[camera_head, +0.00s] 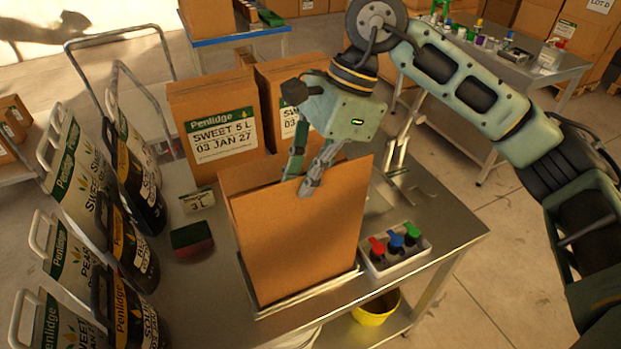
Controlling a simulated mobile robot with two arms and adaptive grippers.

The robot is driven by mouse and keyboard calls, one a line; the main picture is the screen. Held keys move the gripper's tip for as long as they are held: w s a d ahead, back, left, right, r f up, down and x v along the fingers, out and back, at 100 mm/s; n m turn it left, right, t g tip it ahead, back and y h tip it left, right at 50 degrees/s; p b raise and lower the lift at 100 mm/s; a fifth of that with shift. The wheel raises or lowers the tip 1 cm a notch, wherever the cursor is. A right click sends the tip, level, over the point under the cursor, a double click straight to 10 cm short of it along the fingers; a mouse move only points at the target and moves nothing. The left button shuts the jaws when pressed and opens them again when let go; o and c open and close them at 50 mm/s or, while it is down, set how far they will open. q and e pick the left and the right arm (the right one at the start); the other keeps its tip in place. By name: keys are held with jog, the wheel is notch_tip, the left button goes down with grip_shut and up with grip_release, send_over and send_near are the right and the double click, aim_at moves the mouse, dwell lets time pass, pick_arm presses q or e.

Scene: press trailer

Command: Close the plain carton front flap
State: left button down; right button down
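The plain brown carton (300,240) stands upright on a flat metal plate on the steel table. Its broad near face is unprinted, and its top edge slopes up to the right. I cannot make out where the front flap ends and the carton wall begins. My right gripper (298,184) reaches down from above at this top edge. One finger lies in front of the board and the other is beside or behind the edge. I cannot tell whether the fingers are shut on it. The carton's inside is mostly hidden. My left gripper is not in view.
Two printed Penlidge cartons (212,125) stand close behind. A tray of red, blue and green stamps (394,248) sits to the right. A dark green and red block (192,239) and a "3 L" card (198,200) lie left. Several large bottles (130,245) stand farther left.

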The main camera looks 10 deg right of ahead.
jog(key=shift+w+a+g, duration=0.15)
jog(key=shift+w+g, duration=0.2)
jog(key=shift+g, duration=0.25)
jog(key=c, duration=2)
grip_release()
jog(key=v, duration=1.2)
jog(key=shift+a, duration=0.15)
